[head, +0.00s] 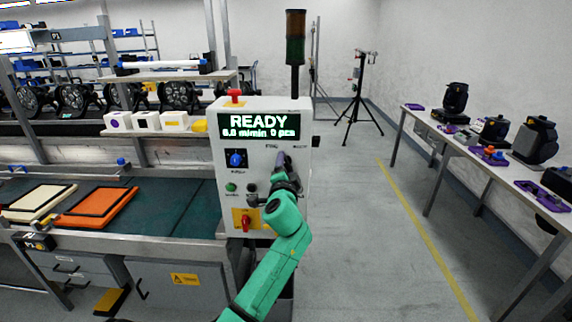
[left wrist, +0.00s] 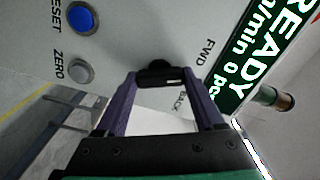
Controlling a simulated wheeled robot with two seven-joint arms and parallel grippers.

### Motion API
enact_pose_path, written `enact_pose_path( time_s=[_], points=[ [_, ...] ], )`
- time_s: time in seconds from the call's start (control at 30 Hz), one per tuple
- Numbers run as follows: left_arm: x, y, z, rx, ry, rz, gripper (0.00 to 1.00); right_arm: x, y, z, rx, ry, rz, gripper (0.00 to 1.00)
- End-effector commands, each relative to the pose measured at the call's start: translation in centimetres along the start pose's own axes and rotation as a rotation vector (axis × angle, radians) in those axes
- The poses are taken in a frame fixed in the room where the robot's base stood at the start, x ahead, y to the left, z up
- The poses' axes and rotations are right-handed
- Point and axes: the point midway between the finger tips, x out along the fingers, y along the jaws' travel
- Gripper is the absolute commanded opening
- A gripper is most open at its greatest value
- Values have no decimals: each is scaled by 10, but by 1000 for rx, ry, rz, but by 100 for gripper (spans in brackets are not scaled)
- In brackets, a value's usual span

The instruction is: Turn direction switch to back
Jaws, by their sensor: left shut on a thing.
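The direction switch (left wrist: 158,73) is a small black knob with a pale mark, on the light face of the control box (head: 262,205). The left wrist view shows its FWD label above and its BACK label below, both to the right of the knob. The pale mark faces right; I cannot tell which label it points at. My left gripper (left wrist: 164,85) is shut on the switch, with one purple finger on each side. In the head view my left gripper (head: 283,168) covers the switch. My right gripper is not in view.
The box also bears a READY display (head: 259,125), a blue knob (head: 236,159), a red switch on a yellow plate (head: 245,221) and a red top button (head: 234,95). RESET (left wrist: 83,17) and ZERO (left wrist: 81,69) buttons are near the gripper. A green conveyor (head: 180,208) lies left.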

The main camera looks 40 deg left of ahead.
Motion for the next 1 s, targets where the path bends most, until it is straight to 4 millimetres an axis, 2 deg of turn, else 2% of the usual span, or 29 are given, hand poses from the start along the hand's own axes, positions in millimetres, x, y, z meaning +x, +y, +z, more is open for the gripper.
enact_pose_path(
  time_s=[1.0],
  points=[
    [0,-2,0,936,-1,3,14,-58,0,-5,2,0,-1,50]
  ],
)
